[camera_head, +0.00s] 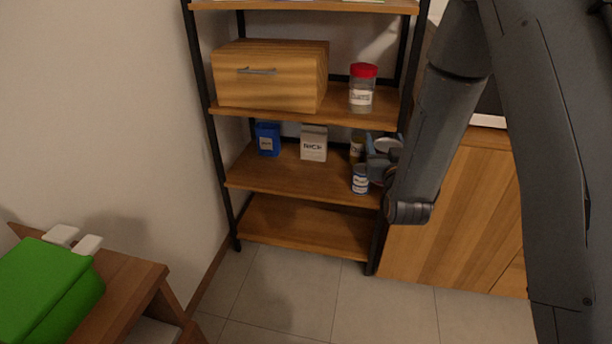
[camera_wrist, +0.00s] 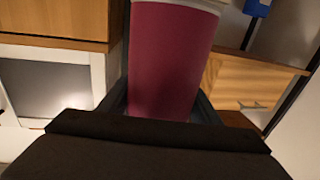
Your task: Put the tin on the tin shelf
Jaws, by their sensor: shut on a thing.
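My gripper (camera_wrist: 165,112) is shut on a dark red tin (camera_wrist: 172,60) with a pale rim, which fills the middle of the wrist view. In the head view my gripper (camera_head: 384,162) is at the right end of the shelf level that bears tins (camera_head: 270,178). My gripper and arm hide most of the held tin there; a pale round top shows beside the fingers. A blue-and-white tin (camera_head: 360,181) stands near the front edge of that shelf, just left of my gripper. A yellowish tin (camera_head: 357,147) stands behind it, partly covered.
The same shelf holds a blue box (camera_head: 268,139) and a rice bag (camera_head: 314,144). The board above carries a wooden drawer box (camera_head: 268,76) and a red-lidded jar (camera_head: 362,88). The bottom board (camera_head: 300,228) is bare. A wooden cabinet (camera_head: 455,220) stands right of the rack.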

